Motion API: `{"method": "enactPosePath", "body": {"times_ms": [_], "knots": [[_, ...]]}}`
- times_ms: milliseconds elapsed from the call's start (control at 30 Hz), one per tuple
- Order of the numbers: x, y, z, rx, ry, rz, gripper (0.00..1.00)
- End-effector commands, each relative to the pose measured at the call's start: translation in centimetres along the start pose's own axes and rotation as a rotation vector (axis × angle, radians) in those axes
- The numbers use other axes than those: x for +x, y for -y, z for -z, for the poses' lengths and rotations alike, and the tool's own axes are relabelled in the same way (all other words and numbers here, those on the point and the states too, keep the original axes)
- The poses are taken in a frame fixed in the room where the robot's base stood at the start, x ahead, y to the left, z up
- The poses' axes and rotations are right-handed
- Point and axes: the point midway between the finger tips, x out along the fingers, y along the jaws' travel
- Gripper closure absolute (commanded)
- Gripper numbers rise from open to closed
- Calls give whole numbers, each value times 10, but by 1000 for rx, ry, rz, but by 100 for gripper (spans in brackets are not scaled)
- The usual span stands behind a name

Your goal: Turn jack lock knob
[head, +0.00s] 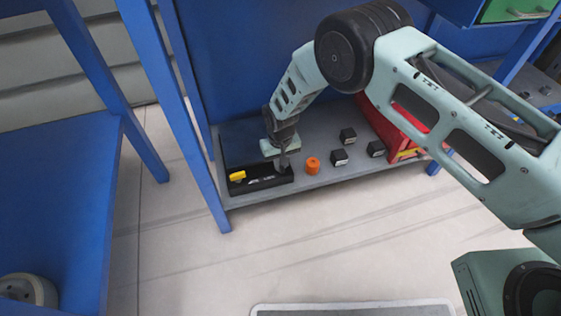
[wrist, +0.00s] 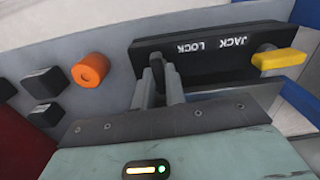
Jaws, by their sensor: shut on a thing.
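The black jack lock panel (head: 262,184) sits at the left end of the grey lower shelf. In the wrist view the panel (wrist: 215,58) shows white "JACK LOCK" lettering, upside down. My gripper (head: 283,163) reaches down to the panel's right end in the head view. In the wrist view its fingers (wrist: 157,80) are shut on a thin dark knob (wrist: 157,72) at the panel's left end. The fingers hide part of the knob, so its exact angle is hard to read. A yellow lever (wrist: 280,60) stands at the panel's other end, apart from my fingers; it also shows in the head view (head: 237,176).
An orange knob (head: 312,164) and several black blocks (head: 339,157) stand on the shelf (head: 250,200) right of the panel. A red box (head: 392,125) is farther right. Blue posts (head: 205,165) flank the shelf. The floor in front is open, with a grey mat (head: 350,309).

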Motion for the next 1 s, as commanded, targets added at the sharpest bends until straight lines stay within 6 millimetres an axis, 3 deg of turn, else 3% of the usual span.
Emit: {"method": "enactPosePath", "body": {"times_ms": [33,100,467,667,1000], "knots": [[0,0,0,0,-1,0,82],[0,0,0,0,-1,0,65],[-6,0,0,-1,-1,0,65],[-39,0,1,-1,-3,1,65],[-120,0,1,0,-3,1,65]]}}
